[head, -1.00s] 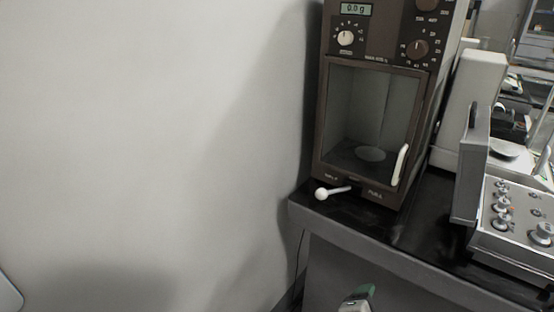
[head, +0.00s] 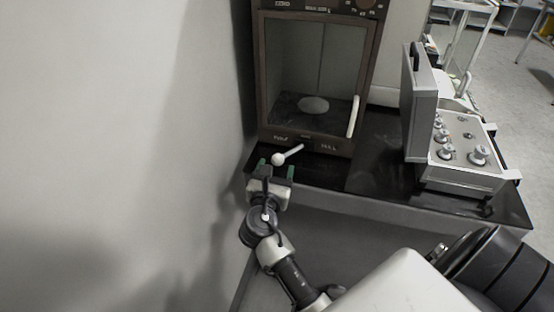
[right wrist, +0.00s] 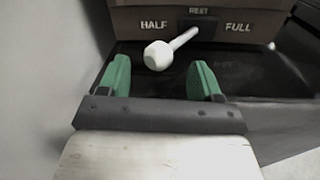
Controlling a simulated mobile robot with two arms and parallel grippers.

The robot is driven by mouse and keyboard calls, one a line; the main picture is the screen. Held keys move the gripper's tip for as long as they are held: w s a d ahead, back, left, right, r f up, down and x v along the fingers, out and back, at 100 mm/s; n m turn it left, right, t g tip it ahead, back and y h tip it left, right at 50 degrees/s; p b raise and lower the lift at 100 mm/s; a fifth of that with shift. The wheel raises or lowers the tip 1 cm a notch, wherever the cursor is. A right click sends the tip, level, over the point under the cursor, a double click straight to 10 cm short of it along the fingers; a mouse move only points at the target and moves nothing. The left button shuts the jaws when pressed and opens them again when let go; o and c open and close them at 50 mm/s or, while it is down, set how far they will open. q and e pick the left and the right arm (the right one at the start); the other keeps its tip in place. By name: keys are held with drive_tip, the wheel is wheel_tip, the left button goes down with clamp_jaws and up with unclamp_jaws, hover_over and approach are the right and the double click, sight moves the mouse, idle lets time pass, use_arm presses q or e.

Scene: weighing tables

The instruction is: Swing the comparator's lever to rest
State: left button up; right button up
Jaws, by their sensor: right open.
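The comparator (head: 314,75) is a brown cabinet with a glass front on the black table top. Its white lever (head: 291,153) sticks out at the base below the window and ends in a round knob. The lever also shows in the right wrist view (right wrist: 172,49), slanting from under the REST mark down toward the HALF side. My right gripper (head: 276,169) is open, with green fingertips. In the right wrist view its fingers (right wrist: 161,80) stand either side of the knob, just short of it, touching nothing that I can see. My left gripper is not in view.
A pale wall (head: 110,150) stands close on the left.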

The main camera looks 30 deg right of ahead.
sight(277, 164)
drive_tip(key=shift+x, duration=1.8)
